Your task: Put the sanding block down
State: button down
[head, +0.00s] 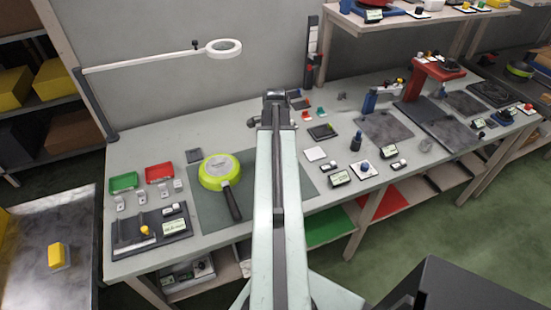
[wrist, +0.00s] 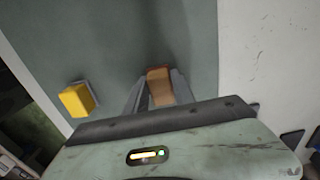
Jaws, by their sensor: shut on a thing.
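The sanding block (wrist: 159,86) is a small tan-brown block in the wrist view. It sits between the two grey fingers of my gripper (wrist: 157,92), which is shut on it. A darker patch, perhaps shadow, lies on the grey-green surface (wrist: 120,35) beyond the block. I cannot tell whether the block touches that surface. In the head view my arm stretches over the workbench (head: 130,215) towards its back; the fingers and the held block cannot be made out there.
A yellow block (wrist: 77,100) with a grey base is left of my gripper in the wrist view. On the bench, a lime-green pan (head: 217,171) lies on a dark mat (head: 205,215). Red (head: 159,172) and green (head: 124,182) trays stand left; tools and small boxes crowd the right.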

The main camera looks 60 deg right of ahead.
jog(key=c, duration=1.5)
grip_release()
jog(key=shift+f, duration=0.1)
jog(key=o, duration=0.4)
jog(key=shift+o, duration=0.2)
notch_tip(320, 180, up, 12)
jog(key=p, duration=1.2)
jog(key=shift+r, duration=0.2)
